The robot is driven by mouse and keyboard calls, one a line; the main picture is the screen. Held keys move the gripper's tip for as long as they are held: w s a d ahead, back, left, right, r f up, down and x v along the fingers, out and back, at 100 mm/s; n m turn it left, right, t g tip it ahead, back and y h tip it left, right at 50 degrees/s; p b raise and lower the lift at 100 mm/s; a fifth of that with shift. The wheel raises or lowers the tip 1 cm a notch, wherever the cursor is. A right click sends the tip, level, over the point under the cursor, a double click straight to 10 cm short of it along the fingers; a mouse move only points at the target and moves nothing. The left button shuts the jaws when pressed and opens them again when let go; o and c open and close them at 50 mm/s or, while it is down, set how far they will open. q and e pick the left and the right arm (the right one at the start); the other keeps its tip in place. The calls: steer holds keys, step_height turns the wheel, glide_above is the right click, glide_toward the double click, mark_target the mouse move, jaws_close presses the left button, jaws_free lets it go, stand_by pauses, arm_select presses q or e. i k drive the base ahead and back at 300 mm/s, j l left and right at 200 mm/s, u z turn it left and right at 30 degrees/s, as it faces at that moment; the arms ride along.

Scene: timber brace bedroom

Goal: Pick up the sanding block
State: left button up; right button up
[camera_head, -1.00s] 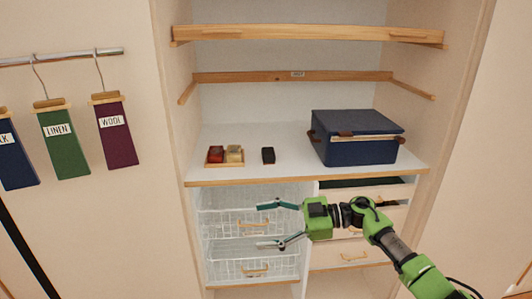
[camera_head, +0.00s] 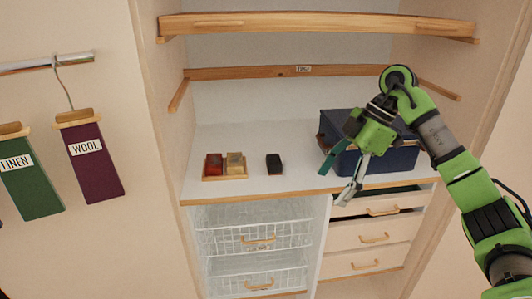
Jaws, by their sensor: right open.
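A small black block (camera_head: 274,163), which looks like the sanding block, lies alone on the white shelf, left of the blue box. My right gripper (camera_head: 336,182) is open and empty, its fingers pointing down and left. In the picture it is right of the black block and overlaps the front of the blue box and the shelf's front edge. It is apart from the block. My left gripper is out of view.
A wooden tray (camera_head: 225,178) with a red and a tan piece sits left of the block. A blue lidded box (camera_head: 400,158) stands on the right. Wire baskets (camera_head: 255,237) and drawers (camera_head: 372,238) are below. A wooden rail (camera_head: 300,72) crosses above.

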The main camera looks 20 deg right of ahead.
mark_target(274, 165)
steer(key=i, duration=0.95)
